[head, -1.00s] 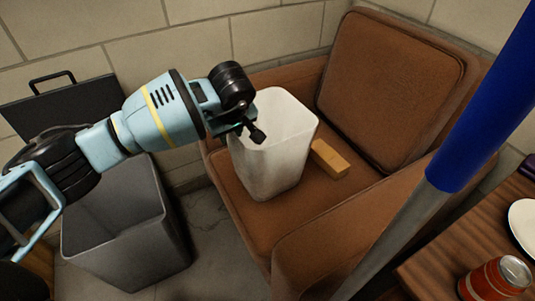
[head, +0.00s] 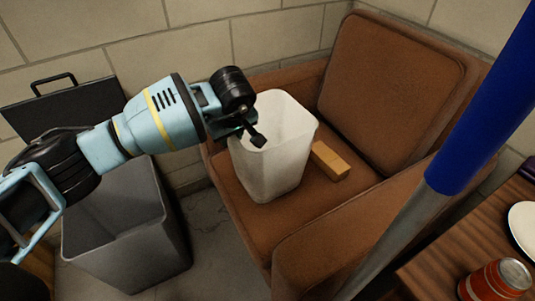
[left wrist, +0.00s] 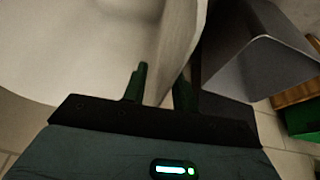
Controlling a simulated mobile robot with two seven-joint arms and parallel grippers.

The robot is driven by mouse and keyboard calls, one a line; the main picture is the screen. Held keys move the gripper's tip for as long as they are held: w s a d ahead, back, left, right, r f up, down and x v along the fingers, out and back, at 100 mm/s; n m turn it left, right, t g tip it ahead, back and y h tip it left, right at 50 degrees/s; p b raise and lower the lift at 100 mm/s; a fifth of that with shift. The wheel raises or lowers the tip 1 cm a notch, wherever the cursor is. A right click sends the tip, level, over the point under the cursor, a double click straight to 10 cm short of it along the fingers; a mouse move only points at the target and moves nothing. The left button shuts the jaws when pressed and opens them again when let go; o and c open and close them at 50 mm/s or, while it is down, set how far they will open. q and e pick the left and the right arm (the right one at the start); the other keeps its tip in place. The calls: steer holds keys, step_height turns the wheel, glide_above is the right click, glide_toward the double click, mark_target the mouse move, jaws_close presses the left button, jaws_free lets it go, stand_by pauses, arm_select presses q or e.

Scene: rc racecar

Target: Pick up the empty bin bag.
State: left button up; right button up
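The white bin bag (head: 268,165) stands upright and open-topped, like a stiff box, on the seat of the brown armchair. It looks empty in the part of its inside that I see. My left gripper (head: 252,136) is at its left rim. In the left wrist view, the two dark fingers of the left gripper (left wrist: 160,90) are apart, one on each side of the bag's wall (left wrist: 178,40). A gap shows between them, so it looks open around the rim. My right gripper is not in view.
The brown armchair (head: 390,95) holds a small orange-tan block (head: 330,160) beside the bag. A grey open bin (head: 125,245) stands on the floor at left. A blue pole (head: 480,100) and a wooden table with a red can (head: 490,283) are at right.

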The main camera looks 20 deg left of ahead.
arm_select(q)
jaws_close()
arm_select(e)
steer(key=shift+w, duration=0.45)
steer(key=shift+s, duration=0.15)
